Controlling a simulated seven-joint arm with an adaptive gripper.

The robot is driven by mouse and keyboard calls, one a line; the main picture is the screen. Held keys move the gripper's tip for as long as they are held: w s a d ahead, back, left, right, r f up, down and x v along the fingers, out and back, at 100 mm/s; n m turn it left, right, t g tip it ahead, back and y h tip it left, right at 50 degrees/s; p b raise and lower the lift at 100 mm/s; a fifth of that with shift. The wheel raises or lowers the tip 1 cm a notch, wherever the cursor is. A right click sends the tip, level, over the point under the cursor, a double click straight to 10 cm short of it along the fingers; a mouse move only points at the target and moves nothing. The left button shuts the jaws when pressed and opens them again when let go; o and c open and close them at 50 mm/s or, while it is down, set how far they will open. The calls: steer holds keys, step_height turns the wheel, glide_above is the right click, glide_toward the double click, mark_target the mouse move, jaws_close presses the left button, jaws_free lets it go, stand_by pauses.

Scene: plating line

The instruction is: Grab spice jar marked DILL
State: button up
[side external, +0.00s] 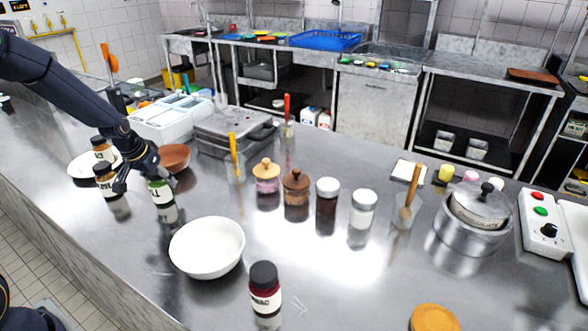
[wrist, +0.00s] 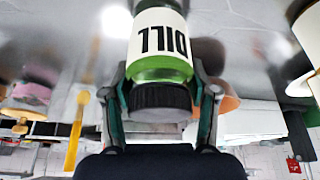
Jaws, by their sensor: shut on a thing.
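The DILL jar (wrist: 160,68) is green with a black lid and a white label reading DILL, which appears upside down in the wrist view. My gripper (wrist: 160,90) is shut on it, with one finger on each side just below the lid. In the side external view the green jar (side external: 160,193) is upright at the left of the steel counter, with my gripper (side external: 146,177) at its top. The gripper hides its lid there. I cannot tell whether its base touches the counter.
Two dark-lidded, white-labelled jars (side external: 106,181) (side external: 102,148) stand close to the left of my gripper, near a white plate (side external: 80,170). A brown bowl (side external: 175,157) is behind, a white bowl (side external: 207,248) front right, and a red labelled jar (side external: 265,290) farther right.

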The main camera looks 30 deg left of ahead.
steer(key=shift+c, duration=0.9)
